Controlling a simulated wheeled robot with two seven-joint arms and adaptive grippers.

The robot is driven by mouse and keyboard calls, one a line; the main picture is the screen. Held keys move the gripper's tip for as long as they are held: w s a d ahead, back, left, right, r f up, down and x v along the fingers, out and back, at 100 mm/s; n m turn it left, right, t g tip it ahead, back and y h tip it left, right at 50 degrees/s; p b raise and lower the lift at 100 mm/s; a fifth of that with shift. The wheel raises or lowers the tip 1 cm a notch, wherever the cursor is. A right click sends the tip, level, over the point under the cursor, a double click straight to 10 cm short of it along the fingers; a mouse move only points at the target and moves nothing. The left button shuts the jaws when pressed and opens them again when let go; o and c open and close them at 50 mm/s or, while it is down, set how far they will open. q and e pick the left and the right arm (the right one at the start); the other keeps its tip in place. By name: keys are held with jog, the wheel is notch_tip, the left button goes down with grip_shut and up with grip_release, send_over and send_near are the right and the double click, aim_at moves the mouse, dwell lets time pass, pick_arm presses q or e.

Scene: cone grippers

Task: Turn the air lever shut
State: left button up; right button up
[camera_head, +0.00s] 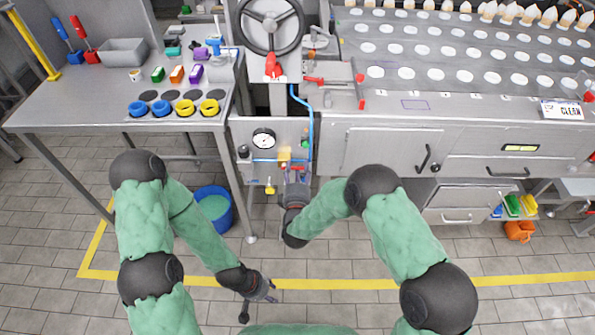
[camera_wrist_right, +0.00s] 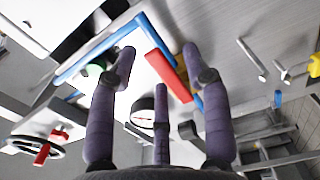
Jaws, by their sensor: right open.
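The air lever is a red bar (camera_wrist_right: 168,75) beside a blue pipe in the right wrist view. It lies slanted between the spread fingers of my right gripper (camera_wrist_right: 158,55), nearer the right finger. The gripper is open, and I cannot tell whether it touches the lever. In the head view my right gripper (camera_head: 296,176) is at the grey valve panel (camera_head: 240,168), with a bit of red showing at its tips; it hides much of the lever there. My left gripper (camera_head: 268,290) hangs low over the floor, away from the panel; its finger opening is unclear.
A handwheel (camera_head: 270,22) stands above. A blue bucket (camera_head: 228,217) stands on the floor between my arms.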

grip_shut()
jog(key=shift+f, duration=0.1)
jog(key=a+f+m, duration=0.4)
jog(key=f+m, duration=0.1)
jog(key=m, duration=1.2)
jog(key=shift+m, duration=0.4)
jog(key=shift+s, duration=0.1)
dwell(0.5)
